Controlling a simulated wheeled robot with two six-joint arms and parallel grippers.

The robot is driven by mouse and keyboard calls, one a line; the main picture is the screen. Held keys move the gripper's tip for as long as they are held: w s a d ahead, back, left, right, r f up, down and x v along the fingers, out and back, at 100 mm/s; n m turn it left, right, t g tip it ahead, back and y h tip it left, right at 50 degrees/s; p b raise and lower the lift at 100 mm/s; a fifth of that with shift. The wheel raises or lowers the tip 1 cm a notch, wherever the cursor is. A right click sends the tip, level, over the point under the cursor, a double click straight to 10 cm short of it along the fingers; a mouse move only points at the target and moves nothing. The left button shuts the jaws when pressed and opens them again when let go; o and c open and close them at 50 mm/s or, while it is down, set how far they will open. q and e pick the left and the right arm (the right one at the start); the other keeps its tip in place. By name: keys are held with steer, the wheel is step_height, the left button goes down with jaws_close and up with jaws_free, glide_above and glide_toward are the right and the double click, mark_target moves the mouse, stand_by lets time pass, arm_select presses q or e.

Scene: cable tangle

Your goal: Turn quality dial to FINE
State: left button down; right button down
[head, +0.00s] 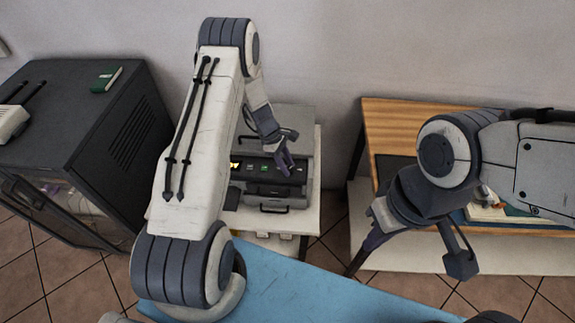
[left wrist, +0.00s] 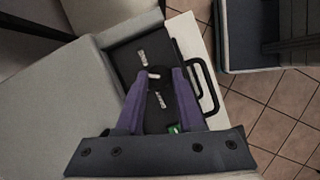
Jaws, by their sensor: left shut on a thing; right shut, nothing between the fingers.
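The quality dial (left wrist: 154,73) is a small dark round knob with a pale mark, on the dark front panel of a grey printer (head: 291,116). The printer stands on a white stand (head: 302,218) by the wall. My left gripper (head: 286,168) reaches down to the panel. In the left wrist view its purple fingers (left wrist: 158,80) are shut on the dial, one on each side. White labels (left wrist: 141,56) sit by the dial, too small to read. In the head view the fingers hide the dial. My right gripper (head: 368,244) is shut and empty, well right of the printer.
A wooden-topped table (head: 400,112) stands right, under my right arm. A blue surface (head: 300,290) lies in front. Tiled floor shows between.

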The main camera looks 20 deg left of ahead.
arm_select(q)
steer(key=m, duration=0.1)
steer(key=m+g+b, duration=0.1)
steer(key=m, duration=0.1)
steer(key=shift+w+f+m+b, duration=0.1)
steer(key=shift+w+m+b, duration=0.1)
steer(key=shift+m+b, duration=0.1)
steer(key=shift+m+g+y+b, duration=0.3)
steer(key=shift+m+g+b, duration=0.3)
steer(key=shift+m, duration=0.9)
steer(key=c, duration=0.5)
jaws_free()
steer(key=b+v, duration=0.2)
steer(key=v, duration=0.8)
steer(key=shift+w+r, duration=0.15)
steer(key=shift+r, duration=0.2)
